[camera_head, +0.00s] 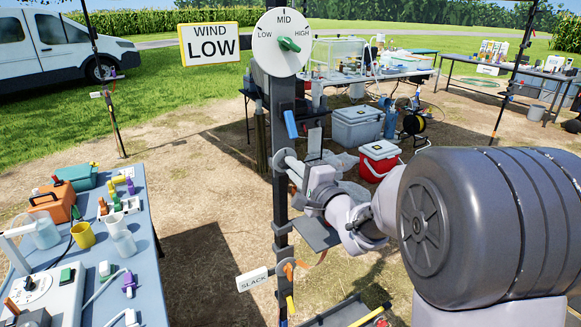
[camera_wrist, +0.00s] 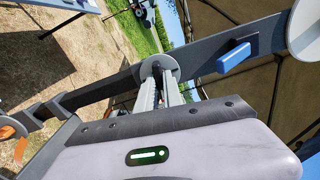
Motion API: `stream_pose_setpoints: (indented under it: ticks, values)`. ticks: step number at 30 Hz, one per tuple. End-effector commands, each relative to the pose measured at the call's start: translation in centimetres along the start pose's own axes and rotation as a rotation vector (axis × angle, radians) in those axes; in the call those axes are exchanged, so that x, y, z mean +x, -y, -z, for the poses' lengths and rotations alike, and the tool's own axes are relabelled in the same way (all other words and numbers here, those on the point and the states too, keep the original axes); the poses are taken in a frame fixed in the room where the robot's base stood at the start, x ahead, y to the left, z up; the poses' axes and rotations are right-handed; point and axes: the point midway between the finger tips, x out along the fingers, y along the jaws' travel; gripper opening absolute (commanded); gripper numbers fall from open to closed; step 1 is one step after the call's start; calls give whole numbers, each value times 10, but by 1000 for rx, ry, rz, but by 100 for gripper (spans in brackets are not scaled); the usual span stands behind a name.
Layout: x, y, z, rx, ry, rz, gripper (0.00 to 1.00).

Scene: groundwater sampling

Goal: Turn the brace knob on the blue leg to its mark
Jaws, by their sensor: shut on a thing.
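The dark upright leg (camera_head: 281,210) carries a blue lever-like piece (camera_head: 290,124), also seen in the wrist view (camera_wrist: 233,57). Below it a grey round plate (camera_head: 280,161) sticks out from the leg; it shows in the wrist view (camera_wrist: 174,64) too. My gripper (camera_head: 293,168) reaches in from the right and is shut at this plate. In the wrist view my fingers (camera_wrist: 158,82) run up to the plate, closed on the brace knob, which they mostly hide. I cannot make out the knob's angle or its mark.
Higher on the leg is a LOW/MID/HIGH dial (camera_head: 282,42) with a green knob, beside a "WIND LOW" sign (camera_head: 209,44). Lower are a SLACK tag (camera_head: 252,279) and an orange piece (camera_head: 288,269). A cluttered blue table (camera_head: 150,245) stands at left; a red cooler (camera_head: 380,160) is behind my arm.

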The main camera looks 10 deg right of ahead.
Motion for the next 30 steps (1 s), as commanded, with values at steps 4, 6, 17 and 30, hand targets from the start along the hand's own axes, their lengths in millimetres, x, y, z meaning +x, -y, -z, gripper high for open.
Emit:
stream_pose_setpoints:
  ticks: [4,6,17,30]
  values:
    - [0,1,0,329,1,-1,0]
    - [0,0,0,395,1,-1,0]
    - [0,4,0,604,-2,-4,0]
    - [0,0,0,665,0,0,19]
